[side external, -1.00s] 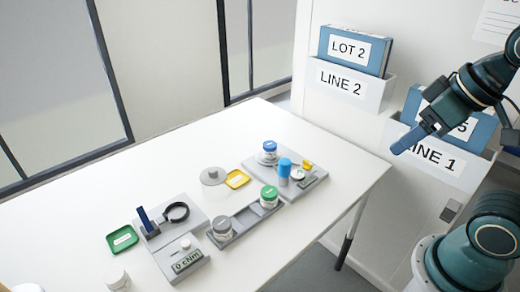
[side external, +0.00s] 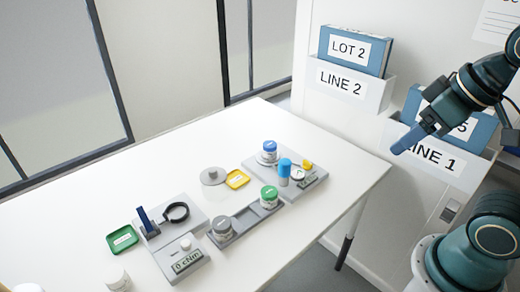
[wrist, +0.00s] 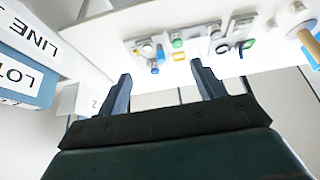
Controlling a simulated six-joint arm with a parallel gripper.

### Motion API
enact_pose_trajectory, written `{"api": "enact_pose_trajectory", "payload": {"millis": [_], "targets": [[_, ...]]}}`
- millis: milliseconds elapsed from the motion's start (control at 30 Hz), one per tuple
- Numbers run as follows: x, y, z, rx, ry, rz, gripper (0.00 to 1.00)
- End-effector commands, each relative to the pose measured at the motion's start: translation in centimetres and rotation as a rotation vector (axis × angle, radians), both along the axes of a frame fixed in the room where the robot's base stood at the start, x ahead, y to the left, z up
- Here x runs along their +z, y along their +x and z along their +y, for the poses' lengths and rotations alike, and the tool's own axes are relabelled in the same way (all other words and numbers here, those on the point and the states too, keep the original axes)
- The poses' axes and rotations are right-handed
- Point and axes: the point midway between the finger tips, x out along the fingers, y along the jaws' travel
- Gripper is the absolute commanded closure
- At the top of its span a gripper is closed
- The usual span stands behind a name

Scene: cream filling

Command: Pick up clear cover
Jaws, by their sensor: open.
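The clear cover (side external: 213,177) is a see-through round disc with a small grey knob on top. It lies flat on the white table, just left of a yellow square tray, in the side external view. I cannot make it out surely in the wrist view. My gripper (side external: 409,141) is raised off to the right, well away from the cover, in front of the wall bins. In the wrist view its two dark blue fingers (wrist: 161,73) are spread apart with nothing between them.
The white table (side external: 255,125) holds a yellow tray (side external: 236,179), a green tray (side external: 122,239), a blue-topped jar (side external: 269,152), a green-topped jar (side external: 269,197), a grey jar (side external: 222,228) and a display unit (side external: 187,260). The LINE 1 bin (side external: 440,158) is beside my gripper.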

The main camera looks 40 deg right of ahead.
Motion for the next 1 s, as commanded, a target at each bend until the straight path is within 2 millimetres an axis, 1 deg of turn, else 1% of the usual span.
{"api": "enact_pose_trajectory", "payload": {"millis": [200, 233, 300, 400, 633, 767, 867, 1000], "targets": [[0.0, 0.0, 0.0, 0.0, 0.0, 0.0, 0.32], [0.0, 0.0, 0.0, 0.0, 0.0, 0.0, 0.3], [0.0, 0.0, 0.0, 0.0, 0.0, 0.0, 0.16], [0.0, 0.0, 0.0, 0.0, 0.0, 0.0, 0.0], [0.0, 0.0, 0.0, -0.001, 0.0, 0.0, 0.0], [0.1, 0.5, 0.1, -0.01, 0.01, -0.001, 0.0], [0.2, 1.4, 0.3, -0.027, 0.028, -0.004, 0.0], [0.2, 3.5, 0.9, -0.066, 0.075, -0.009, 0.0]]}}
